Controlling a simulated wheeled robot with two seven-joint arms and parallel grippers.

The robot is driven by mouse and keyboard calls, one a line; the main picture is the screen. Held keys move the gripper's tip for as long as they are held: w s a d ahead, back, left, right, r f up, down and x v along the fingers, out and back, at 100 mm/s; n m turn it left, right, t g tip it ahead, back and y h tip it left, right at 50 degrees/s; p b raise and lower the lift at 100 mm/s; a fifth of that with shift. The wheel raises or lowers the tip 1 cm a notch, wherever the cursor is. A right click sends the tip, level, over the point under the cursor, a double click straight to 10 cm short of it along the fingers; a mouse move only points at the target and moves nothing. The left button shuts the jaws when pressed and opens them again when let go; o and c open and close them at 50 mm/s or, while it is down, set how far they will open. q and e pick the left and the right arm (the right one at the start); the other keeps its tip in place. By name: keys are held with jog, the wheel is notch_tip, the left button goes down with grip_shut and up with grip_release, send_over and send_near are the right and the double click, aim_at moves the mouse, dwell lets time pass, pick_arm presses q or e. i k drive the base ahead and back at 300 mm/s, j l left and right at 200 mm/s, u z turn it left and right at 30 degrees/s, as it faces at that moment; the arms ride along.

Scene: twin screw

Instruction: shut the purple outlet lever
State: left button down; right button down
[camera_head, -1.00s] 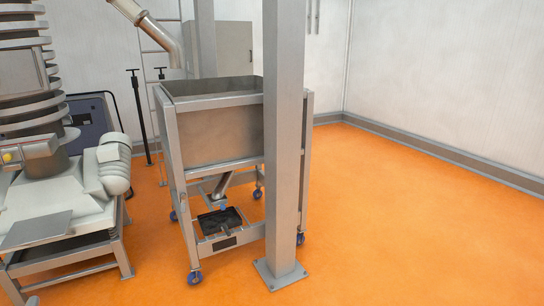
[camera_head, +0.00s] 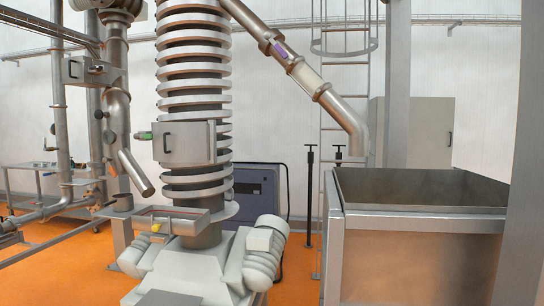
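The purple outlet lever (camera_head: 281,50) shows as a small purple piece on the slanted metal outlet pipe (camera_head: 308,77), high in the middle of the view. The pipe runs down to the right from the spiral tower (camera_head: 193,95), and its bent end hangs near the open steel bin (camera_head: 420,222). The lever is too small to tell whether it is open or shut. Neither of my grippers is in view.
A grey pillar (camera_head: 525,180) stands at the right edge. A ladder (camera_head: 345,90) and grey cabinet (camera_head: 430,130) are behind the bin. Motors (camera_head: 263,250) flank the tower base. Pipes and a trolley (camera_head: 40,182) are at left, over orange floor.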

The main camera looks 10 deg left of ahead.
aim_at(267, 35)
jog(key=i+j+u, duration=0.15)
jog(key=i, duration=0.5)
jog(key=i+j+u, duration=0.15)
jog(key=i, duration=0.55)
jog(key=i+j+z, duration=0.35)
jog(key=i+z, duration=0.15)
jog(key=i+j+z, duration=0.7)
jog(key=j+z, duration=0.3)
jog(key=j, duration=0.2)
